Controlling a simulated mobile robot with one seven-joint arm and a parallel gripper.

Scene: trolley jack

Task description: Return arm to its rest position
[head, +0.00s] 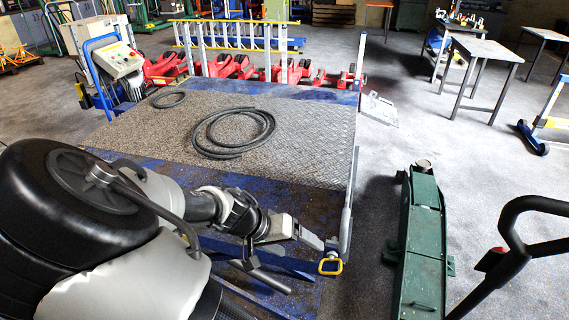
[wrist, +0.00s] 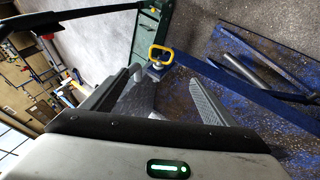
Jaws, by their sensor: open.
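My gripper (head: 318,242) is at the end of my arm, which reaches over the near right corner of the blue lift platform (head: 215,262). In the wrist view its two fingers (wrist: 165,82) stand apart with nothing visible held between them. A yellow loop handle (head: 330,267) on the platform's corner is close to the fingertips in the head view; it also shows beyond the fingers in the wrist view (wrist: 160,54). The green trolley jack (head: 421,245) lies on the floor to the right, apart from my gripper.
A black handle (head: 515,250) with a red part rises at the right edge. Black hoses (head: 238,150) lie coiled on the platform. A yellow ladder (head: 240,36) and red jacks (head: 235,66) stand behind it. Grey-topped tables (head: 487,49) stand far right.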

